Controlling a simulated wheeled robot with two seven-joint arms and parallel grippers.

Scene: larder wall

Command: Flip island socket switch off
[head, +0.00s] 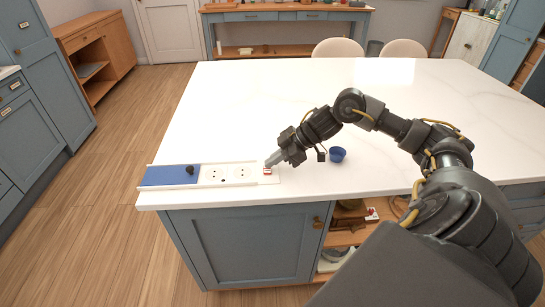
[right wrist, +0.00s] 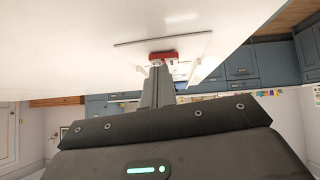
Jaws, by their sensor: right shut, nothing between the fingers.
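The socket strip (head: 229,173) lies along the near left edge of the white island top, with two round sockets and a blue cover with a black knob (head: 190,170) at its left. The red switch (head: 267,171) is at the strip's right end. My right gripper (head: 269,163) is shut and empty, its tips right at the switch. In the right wrist view the shut fingers (right wrist: 158,75) point at the red switch (right wrist: 162,56); I cannot tell whether they touch it. The switch's tilt is too small to read. My left gripper is not in view.
A small blue bowl (head: 337,154) stands on the island top (head: 300,100) just right of my right gripper. The rest of the top is clear. Open shelves with items (head: 345,225) are below the near edge. Two chairs stand at the far side.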

